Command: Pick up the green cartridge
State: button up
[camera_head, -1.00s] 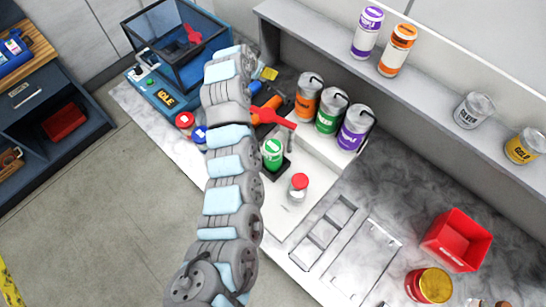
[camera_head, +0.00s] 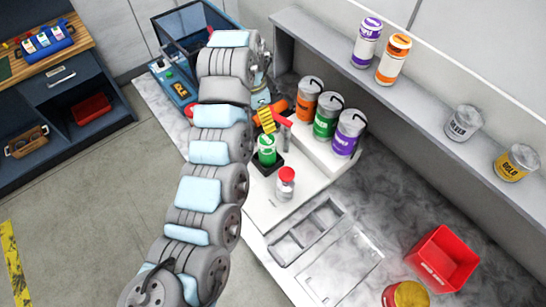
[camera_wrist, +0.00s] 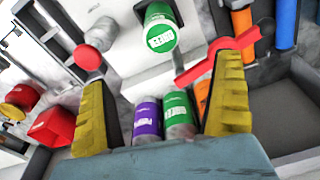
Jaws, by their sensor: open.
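A small green can with a white label (camera_head: 267,150) stands in a black holder on the white fixture. It also shows near the top of the wrist view (camera_wrist: 160,32), beyond my fingertips. A green cartridge with a dark hook-like handle (camera_head: 326,117) stands between an orange one (camera_head: 306,98) and a purple one (camera_head: 348,133). In the wrist view a green cartridge (camera_wrist: 177,108) and a purple one (camera_wrist: 147,118) show between my yellow fingers. My gripper (camera_wrist: 165,72) is open, with nothing held. In the head view its yellow finger (camera_head: 265,120) is just above the small can.
A red lever-like part (camera_wrist: 215,58) lies close to my right finger. A red-lidded jar (camera_head: 286,183) stands beside the small can. A red bin (camera_head: 443,260) is at lower right. A shelf (camera_head: 430,115) with several cans runs along the back.

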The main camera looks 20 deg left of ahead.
send_over(267, 140)
jog(key=f, duration=0.6)
jog(key=shift+s+a+f, duration=0.25)
jog(key=shift+a+f, duration=0.15)
jog(key=shift+w+d+f+p, duration=0.1)
jog(key=shift+f+p, duration=0.2)
jog(key=shift+f, duration=0.9)
jog(key=shift+w+d+f+p, duration=0.1)
jog(key=shift+f+p, duration=0.2)
jog(key=shift+f, duration=0.85)
jog(key=shift+f, duration=0.15)
jog(key=shift+w+d+f+p, duration=0.15)
jog(key=shift+f+p, duration=0.25)
jog(key=shift+f, duration=0.45)
jog(key=shift+d+f+p, duration=0.15)
jog(key=shift+f+p, duration=0.2)
jog(key=shift+f, duration=0.5)
jog(key=shift+w+f, duration=0.1)
jog(key=shift+f, duration=0.65)
jog(key=c, duration=1.4)
